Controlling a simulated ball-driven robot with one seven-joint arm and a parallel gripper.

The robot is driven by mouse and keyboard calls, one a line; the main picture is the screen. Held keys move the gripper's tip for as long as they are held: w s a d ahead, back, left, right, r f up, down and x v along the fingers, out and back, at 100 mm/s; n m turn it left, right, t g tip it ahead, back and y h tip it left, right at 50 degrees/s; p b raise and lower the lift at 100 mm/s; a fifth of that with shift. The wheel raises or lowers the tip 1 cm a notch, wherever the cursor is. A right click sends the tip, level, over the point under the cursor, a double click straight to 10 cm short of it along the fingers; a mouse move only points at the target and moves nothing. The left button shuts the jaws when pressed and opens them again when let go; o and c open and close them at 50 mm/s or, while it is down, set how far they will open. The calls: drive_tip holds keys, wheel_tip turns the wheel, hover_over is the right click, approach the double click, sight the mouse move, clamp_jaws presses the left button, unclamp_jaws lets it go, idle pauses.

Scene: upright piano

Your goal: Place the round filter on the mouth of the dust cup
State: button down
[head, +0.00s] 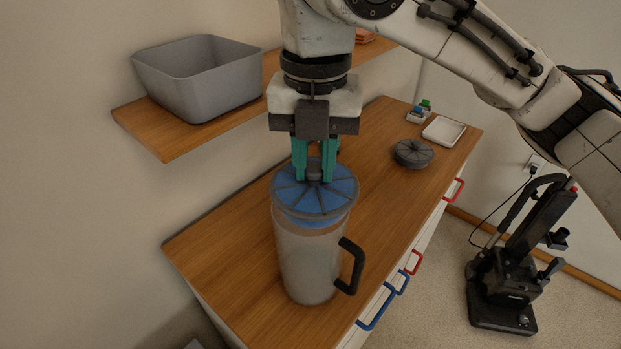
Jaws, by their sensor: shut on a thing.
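The round filter (315,196) is a blue disc with dark spokes and a dark central knob. My gripper (314,173), with green fingers, is shut on this knob from above. The filter is at the top of the dust cup (308,258), a translucent grey vessel with a black handle at its right, standing upright on the wooden cabinet top. The disc covers the cup's mouth from this view. I cannot tell whether it rests on the rim or hangs just above it.
A dark round lid-like disc (413,153) lies behind to the right, with a white tray (444,130) and small coloured blocks (420,111) beyond. A grey bin (199,77) stands on the wall shelf (166,139). A black vacuum cleaner (511,262) stands on the floor at right.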

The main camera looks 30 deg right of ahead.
sight(311, 181)
drive_tip(key=shift+w+f, duration=0.45)
drive_tip(key=shift+f, duration=0.05)
drive_tip(key=shift+w+d+f, duration=0.1)
drive_tip(key=shift+w+f, duration=0.1)
drive_tip(key=shift+f, duration=1.5)
drive_tip(key=shift+f, duration=0.2)
drive_tip(key=c, duration=0.9)
unclamp_jaws()
drive_tip(key=shift+c, duration=0.2)
drive_tip(key=shift+r, duration=0.1)
wheel_tip(311, 181, up, 12)
drive_tip(key=shift+p, duration=0.3)
